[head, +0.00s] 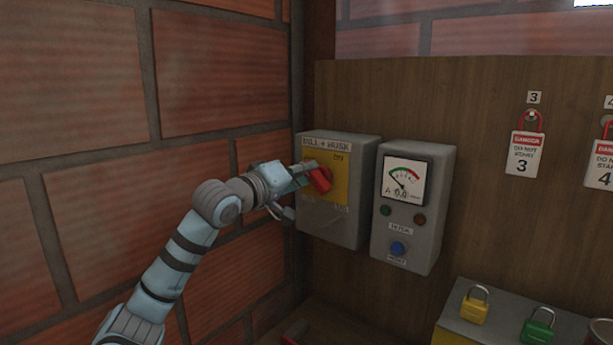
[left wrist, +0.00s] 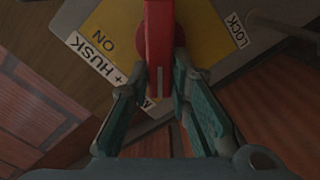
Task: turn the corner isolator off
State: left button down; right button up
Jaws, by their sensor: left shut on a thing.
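The corner isolator (head: 336,222) is a grey box with a yellow plate, labelled "MILL + HUSK", mounted in the corner beside the brick wall. Its red handle (head: 321,181) sits tilted on the plate, with the "ON" mark (head: 338,157) to its upper right. My left gripper (head: 308,174) reaches in from the left and is shut on the red handle. In the left wrist view the handle (left wrist: 160,35) lies between the two fingers (left wrist: 160,72), and a white line marks its near end. "ON" and "LOCK" (left wrist: 237,30) labels show on either side. My right gripper is not in view.
A grey meter box (head: 408,245) with a dial and a blue button stands just right of the isolator. Danger tags (head: 525,152) hang on the wooden board. Yellow (head: 474,307) and green (head: 538,330) padlocks are at lower right. The brick wall (head: 75,80) is close on the left.

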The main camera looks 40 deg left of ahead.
pick_arm(q)
jog(key=shift+a+f+n+b, duration=0.1)
jog(key=shift+f+n+b, duration=0.3)
jog(key=shift+n, duration=0.9)
jog(key=shift+a+f+n+b, duration=0.15)
jog(key=shift+n+b, duration=0.6)
jog(key=shift+n, duration=0.55)
jog(key=shift+a+f+n+b, duration=0.1)
jog(key=shift+f+n+b, duration=0.3)
jog(key=shift+n, duration=0.9)
jog(key=shift+r, duration=0.15)
jog(key=c, duration=1.5)
grip_release()
